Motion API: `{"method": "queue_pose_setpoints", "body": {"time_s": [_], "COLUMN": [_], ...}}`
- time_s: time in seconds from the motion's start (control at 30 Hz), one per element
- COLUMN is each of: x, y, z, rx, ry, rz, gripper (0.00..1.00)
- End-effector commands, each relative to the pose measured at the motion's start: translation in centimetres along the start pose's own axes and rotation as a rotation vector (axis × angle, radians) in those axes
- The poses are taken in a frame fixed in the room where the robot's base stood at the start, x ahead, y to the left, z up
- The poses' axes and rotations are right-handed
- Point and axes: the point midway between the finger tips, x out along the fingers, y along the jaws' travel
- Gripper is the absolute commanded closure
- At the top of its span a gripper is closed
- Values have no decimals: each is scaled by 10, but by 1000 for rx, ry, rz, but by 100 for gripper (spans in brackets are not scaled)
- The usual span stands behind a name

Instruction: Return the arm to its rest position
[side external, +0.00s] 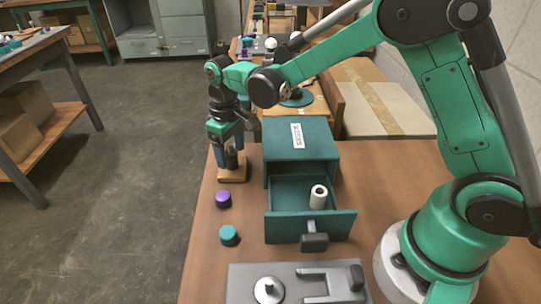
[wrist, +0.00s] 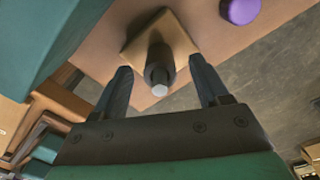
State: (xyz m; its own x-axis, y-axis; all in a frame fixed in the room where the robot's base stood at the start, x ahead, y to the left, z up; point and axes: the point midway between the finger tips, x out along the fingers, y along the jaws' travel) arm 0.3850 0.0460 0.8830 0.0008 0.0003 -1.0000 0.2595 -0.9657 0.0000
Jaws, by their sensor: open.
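My gripper (side external: 232,150) points down at the far left edge of the table, over a small wooden square base (side external: 232,178). In the wrist view my gripper (wrist: 163,82) has its two dark fingers spread apart. Between them a dark post with a pale tip (wrist: 160,75) stands on the wooden base (wrist: 180,38). Gaps show on both sides of the post, so the fingers look clear of it. In the side view the gripper largely hides the post. My arm reaches across above the teal drawer box (side external: 300,158).
The box's drawer (side external: 285,228) is open towards the front, with a white tube (side external: 318,197) standing inside. A purple piece (side external: 223,199) and a teal piece (side external: 229,236) sit left of it. A grey fixture (side external: 245,285) lies at the front. The table's left edge is close to the base.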

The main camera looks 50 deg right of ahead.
Motion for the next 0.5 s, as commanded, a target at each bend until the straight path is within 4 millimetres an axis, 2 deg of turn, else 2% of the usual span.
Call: {"method": "queue_pose_setpoints", "body": {"time_s": [0.2, 0.5], "x": [-31, -64], "y": [0, 2], "z": [0, 8], "rx": [0, 14], "ry": [0, 33], "rz": [0, 5], "gripper": [32, 32]}}
